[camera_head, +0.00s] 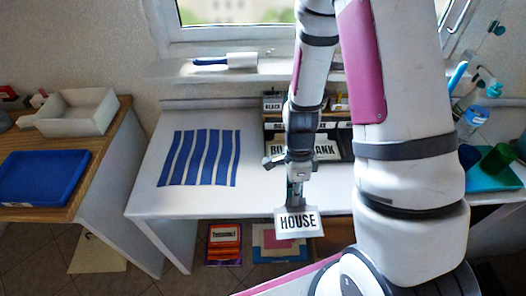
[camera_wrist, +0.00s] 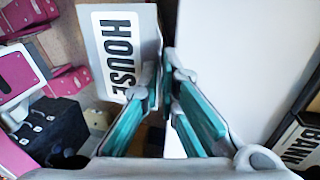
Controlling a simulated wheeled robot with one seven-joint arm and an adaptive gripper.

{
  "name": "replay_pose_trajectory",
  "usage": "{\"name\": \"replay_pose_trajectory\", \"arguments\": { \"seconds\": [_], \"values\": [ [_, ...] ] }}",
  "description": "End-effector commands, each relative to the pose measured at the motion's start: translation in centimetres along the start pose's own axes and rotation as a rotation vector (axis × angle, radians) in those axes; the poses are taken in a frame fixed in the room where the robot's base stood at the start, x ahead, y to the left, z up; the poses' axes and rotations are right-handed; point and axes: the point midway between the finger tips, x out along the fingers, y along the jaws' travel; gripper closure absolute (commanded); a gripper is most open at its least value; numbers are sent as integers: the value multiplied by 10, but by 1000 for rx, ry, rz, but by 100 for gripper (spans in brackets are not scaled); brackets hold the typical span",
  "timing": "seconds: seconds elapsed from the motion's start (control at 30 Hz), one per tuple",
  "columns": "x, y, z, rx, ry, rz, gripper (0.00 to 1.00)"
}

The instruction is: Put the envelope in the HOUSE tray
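The envelope (camera_head: 297,221) is a pale flat piece with a HOUSE label, hanging just in front of the white table's front edge. My gripper (camera_head: 296,201) is directly above it, pointing down, with its fingers closed on the envelope's upper edge. In the wrist view the envelope (camera_wrist: 119,50) lies left of the teal fingers (camera_wrist: 163,80), which pinch its near right edge. A tray with a BANK label (camera_head: 327,147) stands at the back of the table; it also shows in the wrist view (camera_wrist: 303,146). I make out no tray labelled HOUSE; my arm hides part of the rack.
The white table (camera_head: 200,202) has a blue-striped mat (camera_head: 199,158) on its left and free room in front. A BLACK-labelled tray (camera_head: 272,105) is at the back. Books (camera_head: 225,243) lie below the table. A wooden desk with a blue box (camera_head: 45,177) is at left.

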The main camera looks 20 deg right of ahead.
Motion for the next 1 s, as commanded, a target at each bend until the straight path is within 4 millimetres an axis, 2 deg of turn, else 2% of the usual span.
{"name": "replay_pose_trajectory", "arguments": {
  "seconds": [0.17,0.27,0.37,0.7,0.83,1.0],
  "values": [
    [0,2,-1,1,0,-2,100],
    [-4,-4,3,-92,23,-4,100],
    [-13,-17,10,-278,69,-6,100],
    [-72,-78,45,-1263,317,-6,100],
    [-91,-94,57,-1531,384,-4,100],
    [-107,-106,66,-1728,431,-3,100]
  ]
}}
